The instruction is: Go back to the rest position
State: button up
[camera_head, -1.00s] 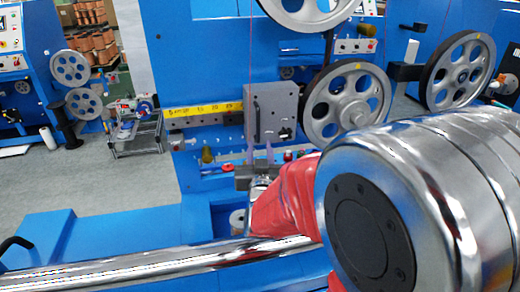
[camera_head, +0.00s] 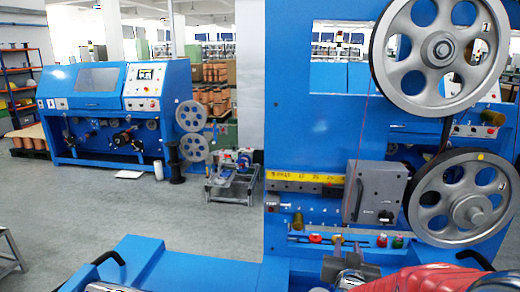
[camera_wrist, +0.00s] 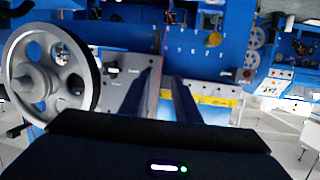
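My gripper (camera_head: 348,243) shows low in the head view, in front of the blue machine (camera_head: 310,140). Its two slim fingers point up towards the machine, below the grey box (camera_head: 381,193). In the wrist view my gripper (camera_wrist: 164,72) shows its two dark fingers with a clear gap between them. My red-covered arm fills the lower right corner of the head view. Whether the fingers touch the machine cannot be told.
Large grey pulleys, an upper one (camera_head: 440,50) and a lower one (camera_head: 466,203), stand right of the gripper. A pulley (camera_wrist: 45,75) is near at left in the wrist view. A yellow ruler strip (camera_head: 300,177) crosses the machine. Grey floor (camera_head: 200,220) is open at left.

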jog(key=s+a+f+n+g+y, duration=0.2)
jog(key=s+a+f+g+y, duration=0.2)
jog(key=s+a+f+g, duration=0.55)
jog(key=s+r+n, duration=0.1)
jog(key=s+r, duration=1.2)
jog(key=s, duration=0.3)
jog(key=shift+s+d+r+n, duration=0.15)
jog(key=shift+s+n, duration=0.15)
jog(key=shift+n, duration=0.1)
